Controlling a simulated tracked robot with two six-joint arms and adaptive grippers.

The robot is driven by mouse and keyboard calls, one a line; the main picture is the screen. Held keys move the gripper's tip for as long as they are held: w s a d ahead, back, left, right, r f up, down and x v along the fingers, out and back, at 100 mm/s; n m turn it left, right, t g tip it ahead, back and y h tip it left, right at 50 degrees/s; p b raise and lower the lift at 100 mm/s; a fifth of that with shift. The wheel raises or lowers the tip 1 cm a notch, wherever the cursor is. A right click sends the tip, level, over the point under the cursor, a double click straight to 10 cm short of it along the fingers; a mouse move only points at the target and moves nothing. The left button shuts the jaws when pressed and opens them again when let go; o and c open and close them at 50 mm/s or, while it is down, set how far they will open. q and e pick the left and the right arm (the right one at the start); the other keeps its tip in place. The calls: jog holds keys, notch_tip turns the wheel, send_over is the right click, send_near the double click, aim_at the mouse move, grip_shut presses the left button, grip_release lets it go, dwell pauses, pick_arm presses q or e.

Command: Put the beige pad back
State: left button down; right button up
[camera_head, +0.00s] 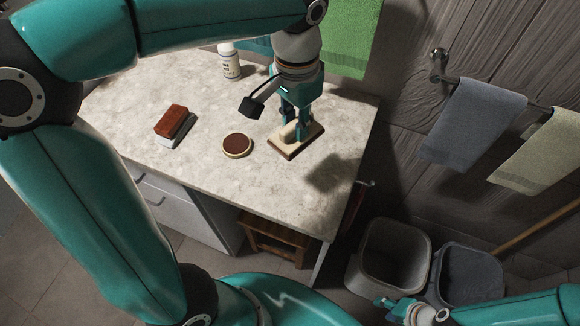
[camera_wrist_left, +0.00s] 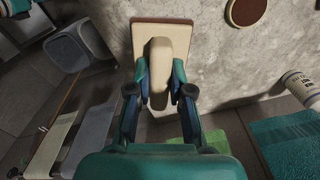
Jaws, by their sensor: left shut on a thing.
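The beige pad (camera_head: 284,149) is a rectangular board with a dark brown underside edge and a raised beige handle. It is over the right part of the stone-topped counter. My left gripper (camera_head: 301,130) points down and is shut on the handle. In the left wrist view the handle (camera_wrist_left: 160,60) is between the two fingers, with the pad's flat plate beyond it. A dark shadow lies apart from the pad, to its lower right, so it appears raised; the exact gap cannot be told. My right gripper (camera_head: 396,306) is low at the right, away from the counter; its fingers are unclear.
On the counter (camera_head: 205,170) are a round brown disc with a beige rim (camera_head: 237,145), a red-brown block on a pale base (camera_head: 172,122) and a white bottle (camera_head: 229,62). Towels hang behind and right. Bins (camera_head: 395,250) stand beside the counter. The counter's front middle is clear.

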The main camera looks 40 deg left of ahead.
pick_arm(q)
notch_tip(320, 180, down, 15)
dwell(0.4)
jog(key=shift+f+b, duration=0.15)
jog(key=shift+b, duration=0.25)
jog(key=c, duration=1.1)
grip_release()
jog(key=shift+o, duration=0.2)
notch_tip(320, 180, up, 12)
jog(key=shift+r+p, duration=0.2)
jog(key=shift+p, duration=0.25)
